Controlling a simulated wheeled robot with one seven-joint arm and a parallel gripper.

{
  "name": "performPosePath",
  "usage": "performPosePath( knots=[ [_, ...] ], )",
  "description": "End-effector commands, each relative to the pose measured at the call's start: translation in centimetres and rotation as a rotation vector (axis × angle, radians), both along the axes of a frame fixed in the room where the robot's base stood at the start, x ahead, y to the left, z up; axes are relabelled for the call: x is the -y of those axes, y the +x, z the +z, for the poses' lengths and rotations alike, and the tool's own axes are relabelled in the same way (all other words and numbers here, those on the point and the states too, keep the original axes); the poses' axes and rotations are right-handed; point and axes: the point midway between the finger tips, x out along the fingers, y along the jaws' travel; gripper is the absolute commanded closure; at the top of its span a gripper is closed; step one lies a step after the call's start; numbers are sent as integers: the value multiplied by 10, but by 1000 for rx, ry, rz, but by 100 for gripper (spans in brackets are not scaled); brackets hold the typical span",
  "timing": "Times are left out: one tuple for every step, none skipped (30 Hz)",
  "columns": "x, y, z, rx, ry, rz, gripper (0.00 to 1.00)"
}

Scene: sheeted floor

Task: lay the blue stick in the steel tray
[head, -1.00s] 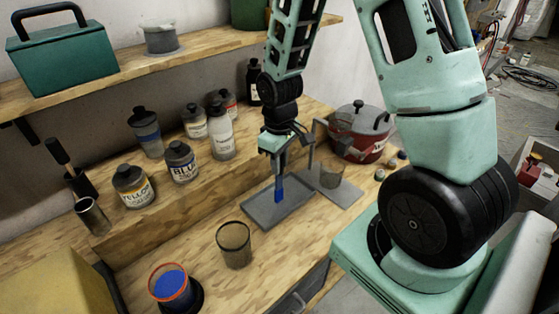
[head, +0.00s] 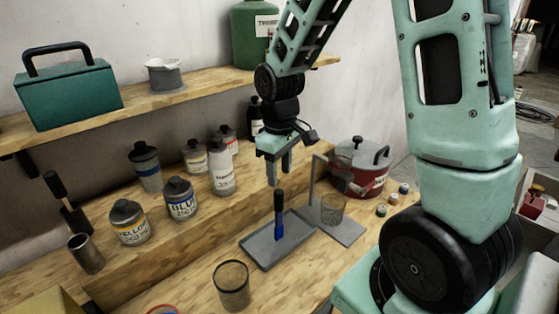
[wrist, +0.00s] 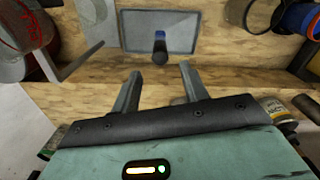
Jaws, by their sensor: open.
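The blue stick (head: 279,228), with a dark upper part, stands about upright on the steel tray (head: 260,250) in the head view. In the wrist view the blue stick (wrist: 160,45) looks short, seen along its length, near the middle of the tray (wrist: 134,36). My gripper (head: 276,176) is just above the stick's top and slightly behind it. In the wrist view my gripper (wrist: 159,76) shows two parted fingers with nothing between them. The stick is apart from the fingers.
A clear cup (head: 332,209) on a grey stand and a red pot (head: 360,180) are right of the tray. An empty glass (head: 232,287) stands in front. A shelf (head: 140,108) runs above.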

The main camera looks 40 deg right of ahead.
Motion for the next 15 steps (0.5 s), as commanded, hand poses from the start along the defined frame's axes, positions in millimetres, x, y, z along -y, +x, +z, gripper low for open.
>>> performPosePath(
  knots=[
    [0,1,8,6,-1,0,56],
    [0,1,13,5,-2,0,56],
    [0,1,18,5,-2,1,56],
    [0,1,21,2,-1,1,56],
    [0,1,24,2,-1,1,56],
    [0,0,27,2,-1,1,56],
    [0,0,29,1,-1,1,56],
    [0,0,30,0,-1,1,56],
    [0,0,31,0,0,1,56],
    [0,0,32,0,0,1,56],
    [-2,0,32,0,0,3,56],
    [-7,-1,33,0,2,11,56],
    [-14,-3,34,2,5,19,56],
    [-25,-6,35,4,8,33,56],
    [-44,-11,36,6,14,58,56]
  ],
)
